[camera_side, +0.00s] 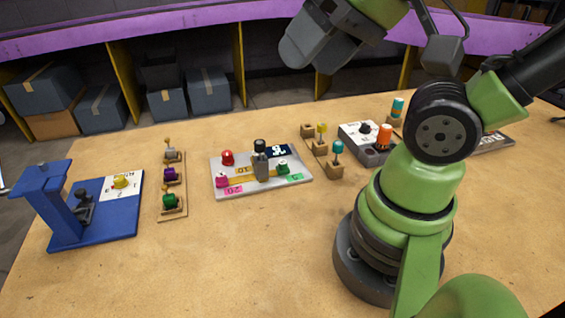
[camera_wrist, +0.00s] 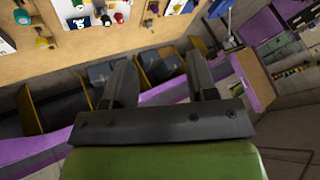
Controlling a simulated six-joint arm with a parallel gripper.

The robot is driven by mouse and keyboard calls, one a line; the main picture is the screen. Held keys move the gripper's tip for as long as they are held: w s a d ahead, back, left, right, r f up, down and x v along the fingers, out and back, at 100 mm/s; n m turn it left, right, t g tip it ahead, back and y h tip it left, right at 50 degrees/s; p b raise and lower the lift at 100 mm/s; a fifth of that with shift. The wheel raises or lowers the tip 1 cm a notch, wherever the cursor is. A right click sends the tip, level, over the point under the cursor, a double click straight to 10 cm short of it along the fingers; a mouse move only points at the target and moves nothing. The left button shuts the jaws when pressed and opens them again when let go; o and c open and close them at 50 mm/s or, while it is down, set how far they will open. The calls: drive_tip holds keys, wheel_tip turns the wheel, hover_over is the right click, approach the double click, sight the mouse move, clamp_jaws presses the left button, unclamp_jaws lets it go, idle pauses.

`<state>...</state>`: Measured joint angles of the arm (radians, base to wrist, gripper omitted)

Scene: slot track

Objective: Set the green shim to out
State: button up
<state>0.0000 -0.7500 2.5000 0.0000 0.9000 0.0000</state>
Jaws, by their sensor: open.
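A small green piece (camera_side: 170,201) sits at the near end of a narrow wooden strip (camera_side: 172,214), in line with a purple piece (camera_side: 170,174) and a grey piece (camera_side: 170,154). Another green piece (camera_side: 283,169) is on the right of a light grey panel (camera_side: 240,190); I cannot tell by shape which green piece is the shim. The wooden strip also shows at the top of the wrist view (camera_wrist: 150,14), too small to read. My gripper (camera_wrist: 162,82) is open and empty, high above the table and apart from everything; its fingertips are not clear in the side view.
A blue stand (camera_side: 110,232) with a white card is at the left. The panel carries a red knob (camera_side: 227,157), a pink knob (camera_side: 221,181) and a dark upright handle (camera_side: 261,165). Wooden blocks with colored pegs (camera_side: 335,168) and a grey box (camera_side: 368,153) stand to the right. The front of the table is clear.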

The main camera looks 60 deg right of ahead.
drive_tip(key=shift+w, duration=0.1)
drive_tip(key=shift+c, duration=0.5)
drive_tip(key=m+g+h, duration=0.2)
drive_tip(key=m+g, duration=0.5)
drive_tip(key=m, duration=1.9)
hover_over(284, 162)
wheel_tip(284, 162, down, 20)
wheel_tip(284, 162, down, 9)
drive_tip(key=shift+r, duration=0.1)
drive_tip(key=shift+c, duration=0.5)
clamp_jaws()
drive_tip(key=shift+s+d, duration=1.55)
drive_tip(key=shift+d, duration=0.1)
